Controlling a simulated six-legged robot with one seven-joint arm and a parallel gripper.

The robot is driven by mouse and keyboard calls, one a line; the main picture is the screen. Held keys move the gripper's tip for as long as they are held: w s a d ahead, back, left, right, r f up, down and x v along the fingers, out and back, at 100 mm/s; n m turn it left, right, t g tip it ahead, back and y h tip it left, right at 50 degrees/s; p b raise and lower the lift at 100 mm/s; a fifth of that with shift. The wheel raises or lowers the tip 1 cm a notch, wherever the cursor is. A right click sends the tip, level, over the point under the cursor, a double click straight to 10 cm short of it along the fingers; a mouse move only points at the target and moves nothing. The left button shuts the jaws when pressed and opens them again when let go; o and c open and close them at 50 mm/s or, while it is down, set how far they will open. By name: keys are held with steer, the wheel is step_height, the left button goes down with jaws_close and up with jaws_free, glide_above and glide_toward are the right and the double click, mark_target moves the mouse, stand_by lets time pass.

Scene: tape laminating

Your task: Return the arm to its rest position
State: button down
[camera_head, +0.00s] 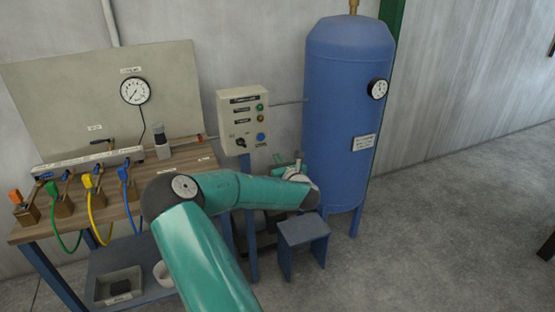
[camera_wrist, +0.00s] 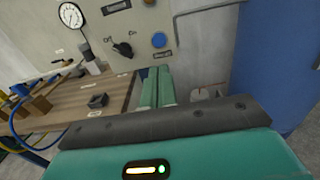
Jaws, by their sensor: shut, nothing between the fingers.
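My arm reaches from the bottom of the head view up to a bent elbow, then right across the front of the workbench. My gripper (camera_head: 298,162) is at the arm's far end, in front of the blue tank and partly hidden by my wrist. In the wrist view my gripper (camera_wrist: 157,72) shows two green fingers side by side, shut with nothing between them. The fingers point toward the lower part of the grey control box (camera_wrist: 133,25). I cannot tell the gap between them and the box.
The control box (camera_head: 243,118) stands beside the tall blue tank (camera_head: 350,110). A blue stool (camera_head: 303,233) is below my wrist. The wooden workbench (camera_head: 190,160) at left holds valves with coloured hoses and a gauge panel (camera_head: 60,90).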

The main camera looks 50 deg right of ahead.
stand_by(0.5)
steer(key=w+a+r+m+g+y, duration=0.1)
steer(key=a+r+m+g+y, duration=0.2)
steer(key=a+m, duration=1.1)
steer(key=w+a+r+m+g+y, duration=0.1)
steer(key=a+r+m+g+y, duration=0.15)
steer(key=a+m, duration=1.15)
steer(key=s+a+r+m+g+y, duration=0.1)
steer(key=s+a+r+g+y, duration=0.1)
steer(key=s+a, duration=0.7)
steer(key=s+a+r+m+g+y, duration=0.1)
steer(key=s+a+r+g, duration=0.1)
steer(key=s+a, duration=0.7)
steer(key=a, duration=0.7)
steer(key=shift+a+y, duration=0.15)
steer(key=shift+y, duration=0.2)
